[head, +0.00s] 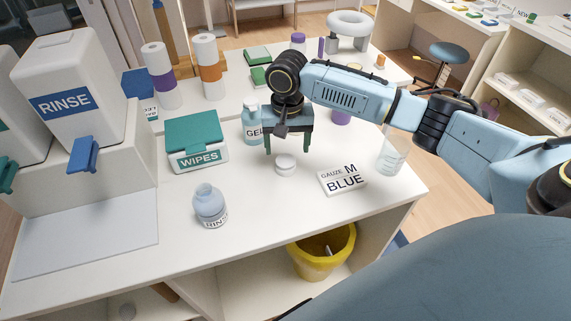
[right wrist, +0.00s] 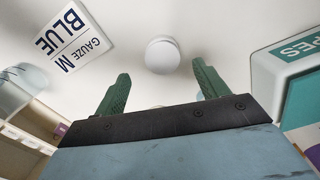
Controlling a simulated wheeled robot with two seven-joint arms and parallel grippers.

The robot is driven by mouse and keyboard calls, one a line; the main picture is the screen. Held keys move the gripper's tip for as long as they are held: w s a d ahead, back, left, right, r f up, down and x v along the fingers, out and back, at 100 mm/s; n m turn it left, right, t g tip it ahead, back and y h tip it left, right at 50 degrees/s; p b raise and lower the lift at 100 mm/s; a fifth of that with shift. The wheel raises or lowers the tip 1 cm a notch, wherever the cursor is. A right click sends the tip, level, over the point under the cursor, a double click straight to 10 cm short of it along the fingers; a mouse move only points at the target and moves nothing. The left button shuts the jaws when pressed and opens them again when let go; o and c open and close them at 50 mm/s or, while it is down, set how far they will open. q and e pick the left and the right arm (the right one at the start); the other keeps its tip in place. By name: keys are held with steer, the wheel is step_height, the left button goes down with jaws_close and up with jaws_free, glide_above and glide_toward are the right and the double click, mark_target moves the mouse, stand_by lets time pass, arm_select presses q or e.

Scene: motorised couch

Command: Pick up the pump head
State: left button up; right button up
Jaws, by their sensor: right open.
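A small white round piece (head: 285,163) stands on the white counter, and I cannot tell for sure whether it is the pump head. It also shows as a white disc in the right wrist view (right wrist: 162,56), just beyond the fingertips and between their lines. My right gripper (head: 287,147) points down above and behind it, with its green fingers apart and nothing between them. The fingers also show in the right wrist view (right wrist: 161,72). A squat bottle with a rinse label (head: 210,206) stands front left. A gel bottle (head: 252,124) stands behind the gripper. My left gripper is out of view.
A wipes box (head: 197,143) stands left of the gripper, and a gauze box marked BLUE (head: 342,180) lies to the right. A clear cup (head: 392,157) is near the right edge. Large rinse dispensers (head: 68,100) stand left. A yellow bin (head: 322,262) is below the counter.

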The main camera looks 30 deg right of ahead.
mark_target(286, 159)
steer(key=f, duration=0.4)
steer(key=f+b, duration=0.1)
steer(key=shift+w+f, duration=0.25)
steer(key=shift+f, duration=0.15)
steer(key=c, duration=1)
